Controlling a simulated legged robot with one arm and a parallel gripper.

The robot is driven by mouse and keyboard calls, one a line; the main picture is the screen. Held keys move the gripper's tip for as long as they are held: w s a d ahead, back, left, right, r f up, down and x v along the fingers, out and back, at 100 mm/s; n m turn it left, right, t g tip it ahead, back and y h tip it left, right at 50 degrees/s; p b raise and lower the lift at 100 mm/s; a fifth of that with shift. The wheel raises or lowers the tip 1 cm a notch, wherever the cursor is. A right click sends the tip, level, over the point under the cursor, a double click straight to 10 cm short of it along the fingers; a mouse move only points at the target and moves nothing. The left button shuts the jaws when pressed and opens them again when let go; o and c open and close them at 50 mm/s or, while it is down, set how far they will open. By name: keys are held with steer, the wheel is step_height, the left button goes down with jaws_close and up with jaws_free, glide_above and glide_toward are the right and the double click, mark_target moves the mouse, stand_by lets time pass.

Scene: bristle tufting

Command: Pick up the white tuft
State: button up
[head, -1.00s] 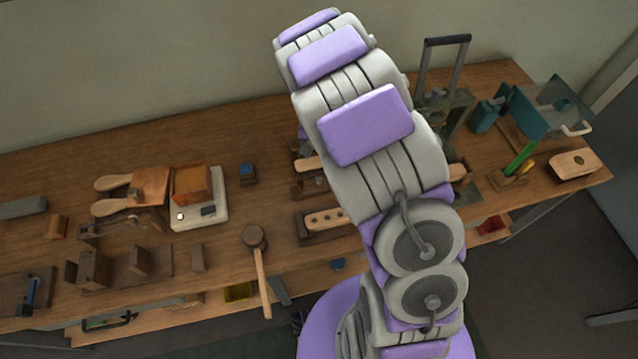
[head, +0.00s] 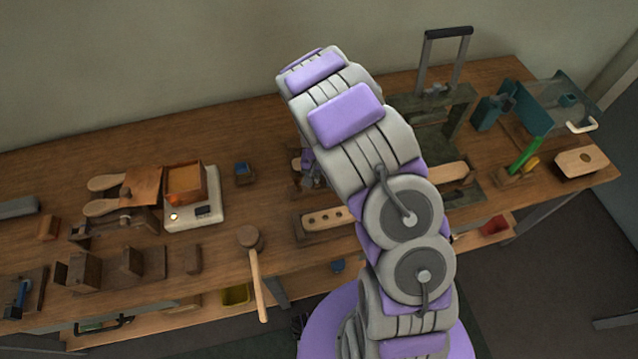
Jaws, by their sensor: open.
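I cannot make out a white tuft in the head view; it may be hidden behind my arm or too small to tell. My gripper (head: 311,168) is mostly hidden behind my arm. Only a small purple and grey part of it shows, low over the middle of the bench, and nothing can be seen held in it. A wooden block with a row of holes (head: 326,218) lies just in front of it, partly covered by my arm.
A mallet (head: 250,238) lies over the front edge. A small dark blue-topped block (head: 243,173) stands left of my gripper. A press frame (head: 458,105) stands right.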

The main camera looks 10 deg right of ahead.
steer(key=shift+a+f, duration=0.2)
steer(key=shift+f, duration=0.2)
steer(key=shift+a+r, duration=0.1)
steer(key=shift+a, duration=0.35)
steer(key=shift+c, duration=0.7)
steer(key=shift+d, duration=0.45)
steer(key=c, duration=0.6)
jaws_close()
steer(key=shift+a, duration=0.1)
steer(key=shift+a+r, duration=0.1)
steer(key=shift+a, duration=0.1)
